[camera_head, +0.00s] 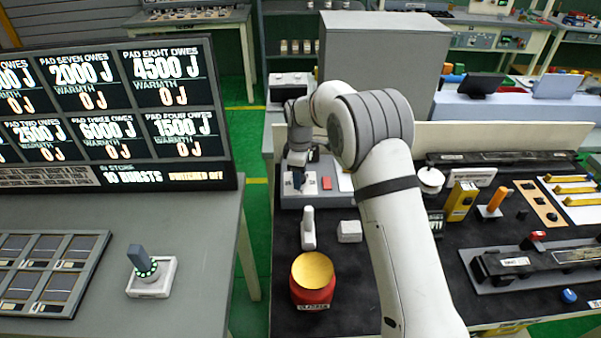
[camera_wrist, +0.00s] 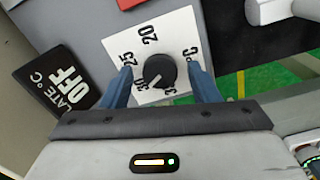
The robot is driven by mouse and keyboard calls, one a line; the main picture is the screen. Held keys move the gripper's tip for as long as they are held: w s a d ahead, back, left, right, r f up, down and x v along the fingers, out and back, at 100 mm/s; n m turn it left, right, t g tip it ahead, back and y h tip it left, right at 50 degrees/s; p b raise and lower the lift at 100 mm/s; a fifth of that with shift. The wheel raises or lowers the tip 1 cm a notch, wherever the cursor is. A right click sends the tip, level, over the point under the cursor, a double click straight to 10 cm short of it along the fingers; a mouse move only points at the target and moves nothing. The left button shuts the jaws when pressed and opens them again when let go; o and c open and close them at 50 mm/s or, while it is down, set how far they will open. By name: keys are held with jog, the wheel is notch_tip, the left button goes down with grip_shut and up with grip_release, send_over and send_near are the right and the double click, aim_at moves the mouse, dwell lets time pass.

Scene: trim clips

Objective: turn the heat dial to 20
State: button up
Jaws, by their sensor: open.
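The heat dial is a round black knob (camera_wrist: 160,71) on a white plate (camera_wrist: 178,34) printed with 20, 25, 30, a partly hidden 35 and °C. Its pale pointer mark is at the lower left of the knob, toward the 30. My gripper (camera_wrist: 162,82) is open, with one blue finger on each side of the knob. I cannot tell whether either finger touches it. In the head view my gripper (camera_head: 299,180) is low over the white dial plate (camera_head: 310,187) at the back of the bench; the knob is not clear there.
A black display (camera_wrist: 60,80) reading OFF °C lies left of the dial plate. A red piece (camera_head: 327,183) sits right of the dial. A white upright handle (camera_head: 308,228) and a red pot-like button with a yellow top (camera_head: 313,270) stand nearer. A grey box (camera_head: 385,55) rises behind.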

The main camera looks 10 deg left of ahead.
jog(key=c, duration=1)
jog(key=shift+o, duration=0.2)
